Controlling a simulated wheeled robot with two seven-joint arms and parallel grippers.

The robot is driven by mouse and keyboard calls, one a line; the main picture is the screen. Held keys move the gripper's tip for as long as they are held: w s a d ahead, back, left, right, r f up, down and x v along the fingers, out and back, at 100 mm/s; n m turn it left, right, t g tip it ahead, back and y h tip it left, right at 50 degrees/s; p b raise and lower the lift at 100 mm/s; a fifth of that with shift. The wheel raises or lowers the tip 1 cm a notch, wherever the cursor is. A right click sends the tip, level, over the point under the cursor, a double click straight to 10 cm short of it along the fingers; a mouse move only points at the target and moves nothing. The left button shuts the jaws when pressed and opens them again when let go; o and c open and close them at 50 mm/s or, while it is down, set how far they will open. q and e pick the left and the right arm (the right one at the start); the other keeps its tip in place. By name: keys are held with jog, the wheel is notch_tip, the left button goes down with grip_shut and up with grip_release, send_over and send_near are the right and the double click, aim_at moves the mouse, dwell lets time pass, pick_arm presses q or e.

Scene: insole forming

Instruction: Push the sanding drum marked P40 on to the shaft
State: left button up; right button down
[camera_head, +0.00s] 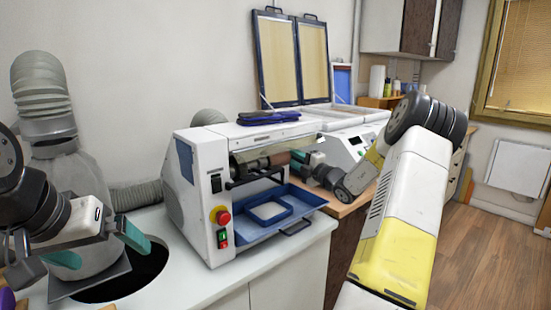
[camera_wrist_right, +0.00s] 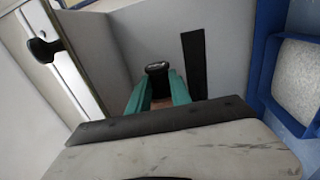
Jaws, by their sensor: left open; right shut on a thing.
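The white sanding machine (camera_head: 205,215) stands on the bench in the middle of the head view. A reddish-brown sanding drum (camera_head: 280,159) lies sideways in its upper opening. My right gripper (camera_head: 297,158) is shut on the drum at its right end. In the right wrist view, the teal fingers of my right gripper (camera_wrist_right: 157,95) hold the brownish drum (camera_wrist_right: 157,103), mostly hidden between them. A dark round end piece (camera_wrist_right: 157,68) shows just beyond the fingertips. How far the drum sits on the shaft and the P40 mark cannot be made out. My left gripper (camera_head: 100,247) is open and empty.
An open blue tray (camera_head: 265,228) juts from the machine's front below the drum. Red and green buttons (camera_head: 222,225) are on its front. A dark hole (camera_head: 125,280) in the bench lies by my left gripper. Blue insoles (camera_head: 268,117) lie on the machine's top.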

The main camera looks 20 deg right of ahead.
jog(key=shift+a, duration=0.2)
dwell(0.6)
jog(key=c, duration=1.1)
grip_release()
jog(key=shift+s, duration=0.1)
jog(key=shift+o, duration=1.3)
jog(key=shift+a, duration=0.1)
jog(key=r+v, duration=0.1)
jog(key=v, duration=0.9)
jog(key=shift+d+r, duration=0.2)
jog(key=shift+r, duration=0.15)
